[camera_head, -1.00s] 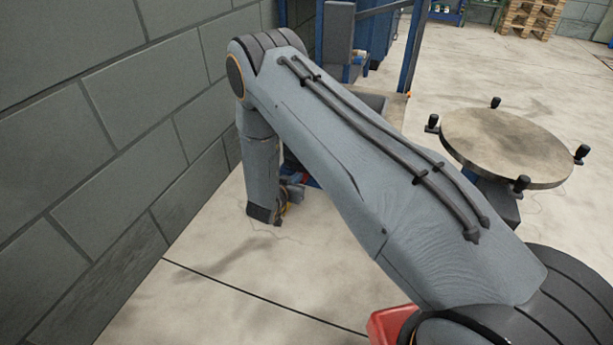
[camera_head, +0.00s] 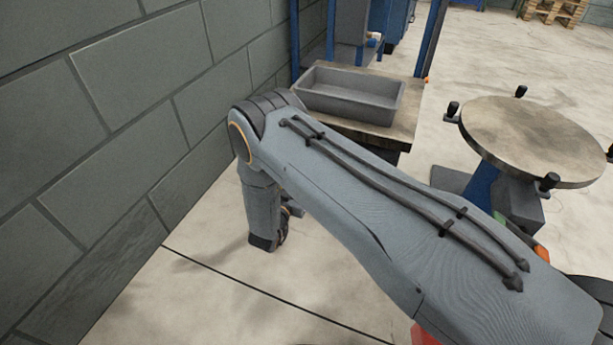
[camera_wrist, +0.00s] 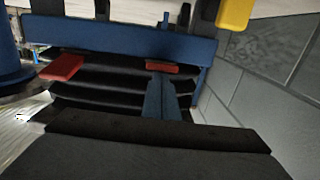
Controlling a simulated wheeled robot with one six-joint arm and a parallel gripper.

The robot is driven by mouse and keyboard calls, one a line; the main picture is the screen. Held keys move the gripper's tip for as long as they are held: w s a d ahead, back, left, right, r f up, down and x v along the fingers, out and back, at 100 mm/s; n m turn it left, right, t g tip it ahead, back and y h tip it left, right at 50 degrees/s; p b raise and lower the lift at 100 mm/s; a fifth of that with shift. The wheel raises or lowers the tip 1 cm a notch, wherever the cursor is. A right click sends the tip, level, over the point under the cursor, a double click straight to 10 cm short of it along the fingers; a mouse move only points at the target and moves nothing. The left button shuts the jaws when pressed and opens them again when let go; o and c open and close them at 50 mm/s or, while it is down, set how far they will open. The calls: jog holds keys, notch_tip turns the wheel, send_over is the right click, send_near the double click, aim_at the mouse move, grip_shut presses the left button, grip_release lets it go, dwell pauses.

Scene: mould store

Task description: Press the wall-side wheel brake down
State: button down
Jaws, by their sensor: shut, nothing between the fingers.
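In the wrist view a blue frame holds dark slats with two red pedals in front. The red pedal on the right (camera_wrist: 162,67), on a blue bar, is closer to the block wall, so it appears to be the wall-side brake. The other red pedal (camera_wrist: 62,68) is on the left. Both look raised, though their exact tilt is unclear.
A block wall (camera_head: 120,120) runs close along the left of my arm. A bench (camera_head: 395,130) with a grey tray (camera_head: 350,105) stands ahead. A round table (camera_head: 530,140) with black knobs is at right. The floor by the wall is clear.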

jog(key=shift+d+f, duration=0.2)
jog(key=shift+f, duration=0.15)
jog(key=shift+s+r, duration=0.1)
jog(key=shift+r, duration=0.05)
jog(key=s+a+r+p, duration=0.2)
jog(key=s+p, duration=0.1)
jog(key=s, duration=0.2)
jog(key=s+a+r+p, duration=0.1)
jog(key=s+r+p, duration=0.1)
jog(key=s, duration=0.3)
jog(key=shift+s+a+p, duration=0.2)
jog(key=shift+a+p, duration=0.2)
jog(key=shift+p, duration=0.45)
